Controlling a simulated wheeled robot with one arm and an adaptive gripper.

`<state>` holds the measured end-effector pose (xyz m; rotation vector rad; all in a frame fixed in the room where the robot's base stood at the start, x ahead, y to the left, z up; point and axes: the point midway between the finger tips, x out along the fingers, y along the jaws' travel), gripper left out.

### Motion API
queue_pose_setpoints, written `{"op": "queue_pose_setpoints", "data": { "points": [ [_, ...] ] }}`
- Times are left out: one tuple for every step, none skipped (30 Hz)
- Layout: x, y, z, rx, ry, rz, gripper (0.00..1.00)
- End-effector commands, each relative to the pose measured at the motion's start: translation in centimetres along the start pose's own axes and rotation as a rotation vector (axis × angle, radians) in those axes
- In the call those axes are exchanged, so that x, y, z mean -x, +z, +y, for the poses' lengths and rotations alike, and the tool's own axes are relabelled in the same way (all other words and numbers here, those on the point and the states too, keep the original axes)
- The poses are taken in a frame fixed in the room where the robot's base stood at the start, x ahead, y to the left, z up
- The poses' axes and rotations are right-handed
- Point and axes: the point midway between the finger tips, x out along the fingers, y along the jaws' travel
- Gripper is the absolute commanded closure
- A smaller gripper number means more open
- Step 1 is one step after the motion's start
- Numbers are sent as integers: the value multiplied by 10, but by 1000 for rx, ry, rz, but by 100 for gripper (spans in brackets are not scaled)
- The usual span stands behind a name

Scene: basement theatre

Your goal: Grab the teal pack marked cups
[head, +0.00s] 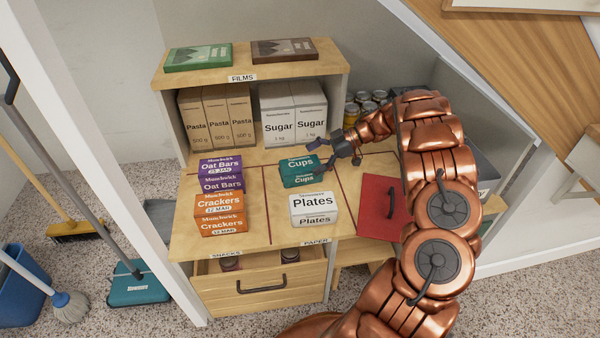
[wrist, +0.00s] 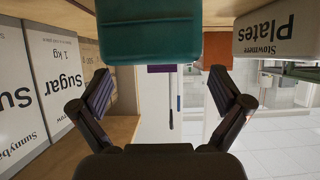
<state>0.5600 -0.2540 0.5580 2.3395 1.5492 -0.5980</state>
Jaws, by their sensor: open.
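The teal pack marked Cups (head: 297,170) sits on the wooden counter, behind the white Plates pack. In the wrist view the teal pack (wrist: 148,38) fills the top middle, beyond the fingertips and off their centre line. My gripper (head: 318,158) is at the pack's right side, with its fingers apart. In the wrist view my gripper (wrist: 160,92) is open with nothing between the fingers. I cannot tell whether a finger touches the pack.
The Plates pack (head: 313,206) stands close in front. Purple Oat Bars (head: 221,174) and orange Crackers boxes (head: 219,212) stand left. Sugar packs (head: 293,113) and Pasta boxes (head: 215,117) are on the shelf behind. A red panel with a handle (head: 384,206) lies right.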

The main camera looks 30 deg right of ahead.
Motion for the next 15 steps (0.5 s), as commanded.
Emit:
{"op": "queue_pose_setpoints", "data": {
  "points": [
    [-7,3,0,-1,-1,-1,0],
    [-12,5,0,-1,-1,-1,0],
    [-18,6,1,0,0,-1,0],
    [-22,7,1,0,-1,-2,0],
    [-26,7,1,0,-2,-2,0],
    [-31,6,2,1,-2,-1,0],
    [-34,6,2,1,-2,0,0],
    [-37,5,2,2,-2,0,0],
    [-40,5,2,2,-2,0,0],
    [-42,5,2,2,-1,1,0],
    [-44,4,2,2,-1,1,0],
    [-45,4,2,2,-1,1,0],
    [-46,4,2,2,-1,1,0],
    [-46,4,2,2,-1,1,0],
    [-46,4,2,2,-1,1,0]
  ]
}}
